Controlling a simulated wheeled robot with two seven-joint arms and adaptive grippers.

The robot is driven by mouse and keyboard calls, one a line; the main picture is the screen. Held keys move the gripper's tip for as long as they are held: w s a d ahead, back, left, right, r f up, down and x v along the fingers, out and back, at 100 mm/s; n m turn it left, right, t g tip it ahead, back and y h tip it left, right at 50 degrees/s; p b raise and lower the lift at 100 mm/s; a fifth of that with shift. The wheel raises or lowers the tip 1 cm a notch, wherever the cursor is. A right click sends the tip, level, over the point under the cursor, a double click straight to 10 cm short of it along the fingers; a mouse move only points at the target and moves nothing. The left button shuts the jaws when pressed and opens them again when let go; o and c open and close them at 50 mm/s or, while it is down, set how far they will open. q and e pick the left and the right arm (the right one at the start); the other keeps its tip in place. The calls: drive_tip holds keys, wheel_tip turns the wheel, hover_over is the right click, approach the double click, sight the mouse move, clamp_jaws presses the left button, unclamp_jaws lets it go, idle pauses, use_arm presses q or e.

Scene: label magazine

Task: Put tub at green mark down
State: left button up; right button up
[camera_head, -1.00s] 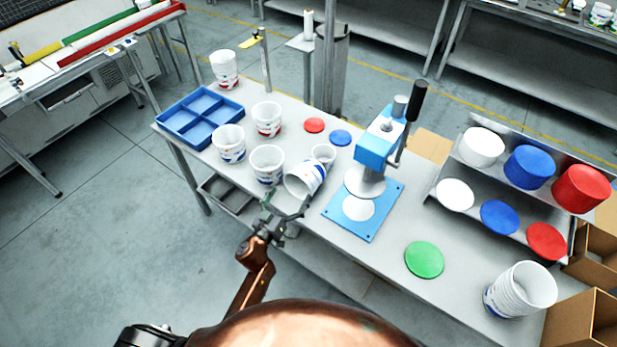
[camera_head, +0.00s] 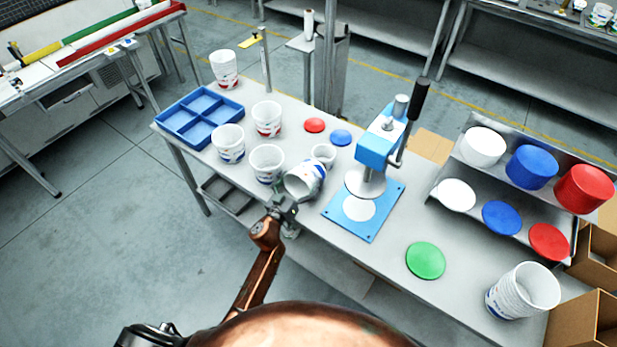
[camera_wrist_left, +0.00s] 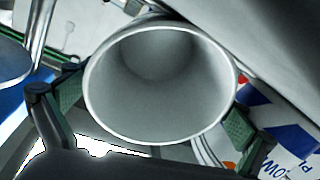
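A white tub (camera_head: 298,187) with blue and red print lies tilted near the table's front edge, its open mouth towards me. My left gripper (camera_head: 286,205) is at that mouth. In the left wrist view the mouth of the tub (camera_wrist_left: 160,85) fills the middle, and the green-padded fingers of my left gripper (camera_wrist_left: 153,110) stand on either side of it, very close to the wall. Whether they press on it I cannot tell. A flat green disc (camera_head: 425,260), the only green spot on this table, lies right of the blue press, bare. My right gripper is out of view.
Several upright tubs (camera_head: 267,160) stand left of the tilted one. The blue press (camera_head: 362,215) stands between it and the green disc. A tub stack (camera_head: 505,300), a rack with coloured lids (camera_head: 500,217) and cartons (camera_head: 580,325) are at the right. A blue tray (camera_head: 180,143) is far left.

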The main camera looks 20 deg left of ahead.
use_arm(q)
drive_tip(key=c, duration=0.7)
drive_tip(key=shift+c, duration=0.6)
